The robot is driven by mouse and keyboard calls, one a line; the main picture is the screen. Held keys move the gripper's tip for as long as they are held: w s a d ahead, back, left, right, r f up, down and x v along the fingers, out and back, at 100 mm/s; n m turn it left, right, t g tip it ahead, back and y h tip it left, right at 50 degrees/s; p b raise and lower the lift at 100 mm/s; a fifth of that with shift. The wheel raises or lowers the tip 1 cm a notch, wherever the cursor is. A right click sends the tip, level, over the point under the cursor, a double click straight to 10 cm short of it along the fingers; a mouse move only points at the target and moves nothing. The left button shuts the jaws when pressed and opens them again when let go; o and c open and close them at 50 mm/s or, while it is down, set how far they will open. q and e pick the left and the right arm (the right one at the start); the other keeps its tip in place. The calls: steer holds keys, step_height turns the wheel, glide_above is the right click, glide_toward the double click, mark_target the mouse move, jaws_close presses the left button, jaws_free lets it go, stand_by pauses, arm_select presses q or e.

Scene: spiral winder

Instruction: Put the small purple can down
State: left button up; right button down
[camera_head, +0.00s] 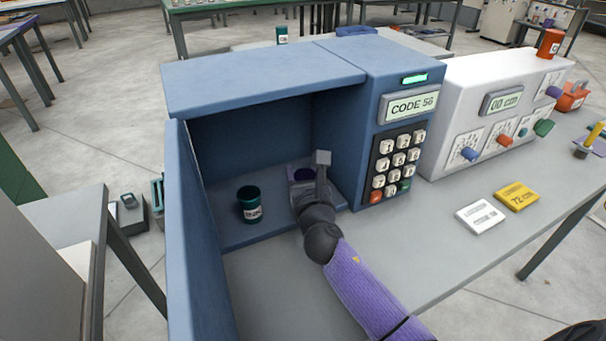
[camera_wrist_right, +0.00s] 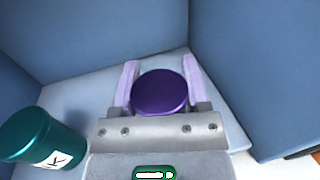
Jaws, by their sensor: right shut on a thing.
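The small purple can (camera_wrist_right: 160,92) sits between the two fingers of my right gripper (camera_wrist_right: 160,85), which is shut on it. In the head view the can (camera_head: 303,174) shows only in part, behind my right gripper (camera_head: 305,178), inside the open blue cabinet (camera_head: 265,78). The gripper is low over the cabinet floor; I cannot tell whether the can touches it. My left gripper is in neither view.
A teal can (camera_head: 249,204) with a white label stands to the left of my gripper in the cabinet. A keypad (camera_head: 398,165) is on the cabinet's right front. A white machine (camera_head: 490,115) and two cards, white (camera_head: 481,217) and yellow (camera_head: 516,196), are further right.

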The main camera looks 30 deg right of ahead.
steer(key=shift+c, duration=0.5)
jaws_free()
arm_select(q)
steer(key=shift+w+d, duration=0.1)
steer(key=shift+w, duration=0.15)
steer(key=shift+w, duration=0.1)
arm_select(e)
steer(key=shift+r, duration=0.2)
steer(key=p+v, duration=0.2)
steer(key=v, duration=0.9)
steer(key=shift+s+a, duration=0.15)
steer(key=shift+s, duration=0.3)
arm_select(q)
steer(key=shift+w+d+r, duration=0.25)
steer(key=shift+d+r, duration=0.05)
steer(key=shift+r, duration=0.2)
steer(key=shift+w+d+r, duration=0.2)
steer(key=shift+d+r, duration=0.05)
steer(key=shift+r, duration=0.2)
